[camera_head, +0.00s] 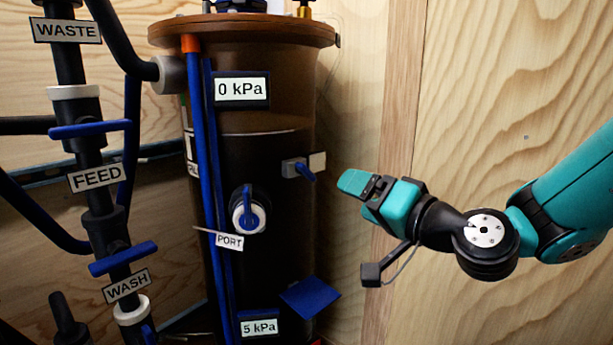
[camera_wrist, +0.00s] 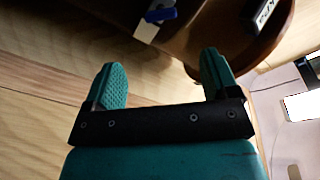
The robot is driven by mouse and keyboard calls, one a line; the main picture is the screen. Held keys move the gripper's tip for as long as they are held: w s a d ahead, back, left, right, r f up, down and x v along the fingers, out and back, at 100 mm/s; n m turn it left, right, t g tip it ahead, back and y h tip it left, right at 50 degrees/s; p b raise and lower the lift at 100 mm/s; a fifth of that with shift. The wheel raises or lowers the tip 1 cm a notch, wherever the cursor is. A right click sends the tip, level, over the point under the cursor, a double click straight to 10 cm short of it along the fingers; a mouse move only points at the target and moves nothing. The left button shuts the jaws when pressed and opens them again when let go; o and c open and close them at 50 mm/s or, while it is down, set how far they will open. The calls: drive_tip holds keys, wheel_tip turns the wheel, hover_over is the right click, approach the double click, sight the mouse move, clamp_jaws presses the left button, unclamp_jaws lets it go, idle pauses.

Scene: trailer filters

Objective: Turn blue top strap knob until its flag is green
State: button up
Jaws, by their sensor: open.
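A small blue knob (camera_head: 305,172) sits on a grey block on the right side of the brown filter canister (camera_head: 265,150), below the 0 kPa label. A pale, whitish flag (camera_head: 317,162) is beside it; I see no green on it. In the wrist view the blue knob (camera_wrist: 162,14) and the pale flag (camera_wrist: 146,31) show at the top edge, beyond the fingertips. My gripper (camera_head: 357,192) is to the right of the knob and slightly lower, apart from it. Its two teal fingers (camera_wrist: 162,75) are spread, with nothing between them.
A blue-handled port valve (camera_head: 249,210) is on the canister's front. A tilted blue plate (camera_head: 310,297) is low at its right. Black pipes with blue handles (camera_head: 90,130) stand at left. A wooden wall (camera_head: 500,100) is behind my arm. Open space lies between gripper and canister.

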sight(309, 176)
drive_tip(key=p+x, duration=0.2)
drive_tip(key=x, duration=1.2)
drive_tip(key=shift+p, duration=0.35)
drive_tip(key=shift+c, duration=0.2)
drive_tip(key=c, duration=0.9)
